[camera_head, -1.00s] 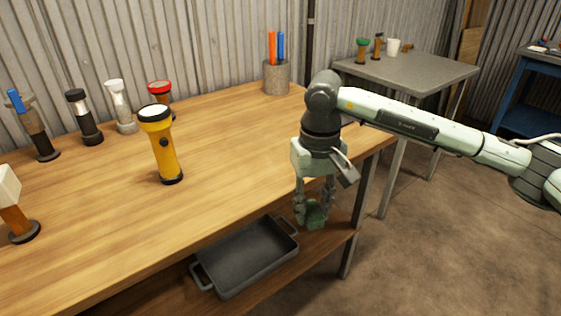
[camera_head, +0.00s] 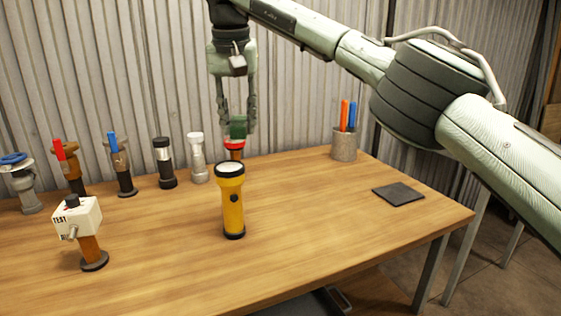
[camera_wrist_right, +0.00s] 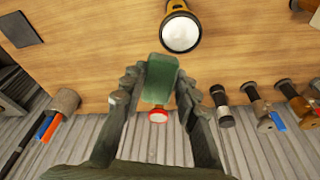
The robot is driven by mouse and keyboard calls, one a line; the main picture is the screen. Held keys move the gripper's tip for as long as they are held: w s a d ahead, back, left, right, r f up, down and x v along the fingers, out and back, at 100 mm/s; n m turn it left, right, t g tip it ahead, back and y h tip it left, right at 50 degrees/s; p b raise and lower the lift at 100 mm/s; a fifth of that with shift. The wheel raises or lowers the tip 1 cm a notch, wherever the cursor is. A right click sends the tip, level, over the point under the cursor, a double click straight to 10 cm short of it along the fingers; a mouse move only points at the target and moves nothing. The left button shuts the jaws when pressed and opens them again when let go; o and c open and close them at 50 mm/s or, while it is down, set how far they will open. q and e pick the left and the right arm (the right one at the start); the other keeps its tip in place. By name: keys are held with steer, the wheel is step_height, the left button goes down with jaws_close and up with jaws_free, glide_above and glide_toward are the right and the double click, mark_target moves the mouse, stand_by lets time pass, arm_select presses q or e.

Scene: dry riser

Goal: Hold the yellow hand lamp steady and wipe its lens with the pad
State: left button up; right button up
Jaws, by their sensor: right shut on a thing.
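The yellow hand lamp (camera_head: 232,210) stands upright on the wooden bench, its pale round lens facing up. In the right wrist view its lens (camera_wrist_right: 181,33) is at the top, bare and apart from the gripper. My right gripper (camera_head: 237,122) points down, above and behind the lamp. It is shut on a green pad (camera_head: 238,130), which also shows between the fingers in the right wrist view (camera_wrist_right: 160,80). The pad is apart from the lamp and partly hides a red-topped lamp (camera_head: 234,145) behind. My left gripper is out of view.
Several other lamps, such as a black one (camera_head: 165,165) and a silver one (camera_head: 198,160), stand along the bench's back. A white test box (camera_head: 85,222) is at left. A pen holder (camera_head: 344,146) and a dark square mat (camera_head: 400,194) are at right. The front middle is clear.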

step_height(320, 180, up, 2)
steer(key=a, duration=0.2)
glide_above(230, 163)
steer(key=shift+s+x, duration=0.2)
steer(key=shift+x, duration=0.7)
steer(key=shift+s+x, duration=0.15)
steer(key=shift+x, duration=0.7)
steer(key=shift+s+x, duration=0.2)
steer(key=shift+x, duration=0.7)
steer(key=shift+f, duration=0.15)
